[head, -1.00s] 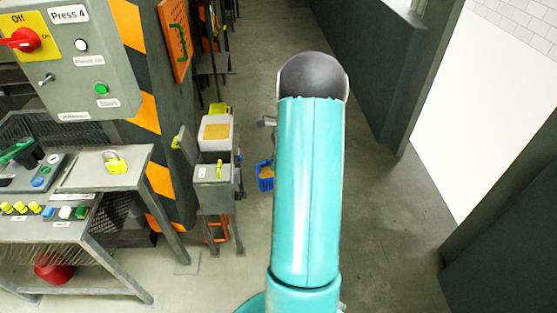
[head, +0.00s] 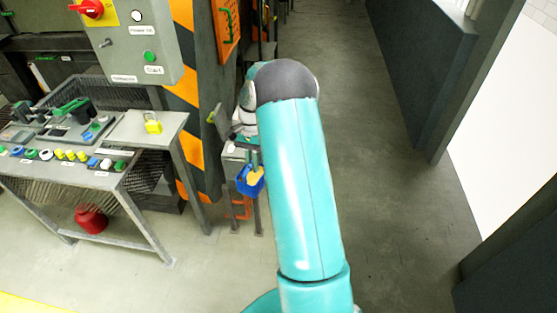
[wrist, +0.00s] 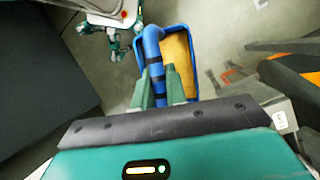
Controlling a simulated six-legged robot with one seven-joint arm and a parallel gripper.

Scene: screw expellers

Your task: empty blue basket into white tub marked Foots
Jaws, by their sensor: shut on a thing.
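The blue basket (head: 250,187) hangs at my gripper (head: 254,160), left of my arm in the head view. In the wrist view my gripper (wrist: 160,78) is shut on the blue handle of the basket (wrist: 190,31). The basket holds a tan-yellow mass, and its opening faces the wrist camera. It looks clear of the floor, beside a grey stand. I cannot make out the white tub or a Foots mark now; my arm and gripper cover the area above the stand in the head view.
A grey workbench (head: 150,125) with coloured buttons and a yellow padlock (head: 152,122) stands to the left. The floor (head: 395,220) to the right of my arm is open, up to a dark wall.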

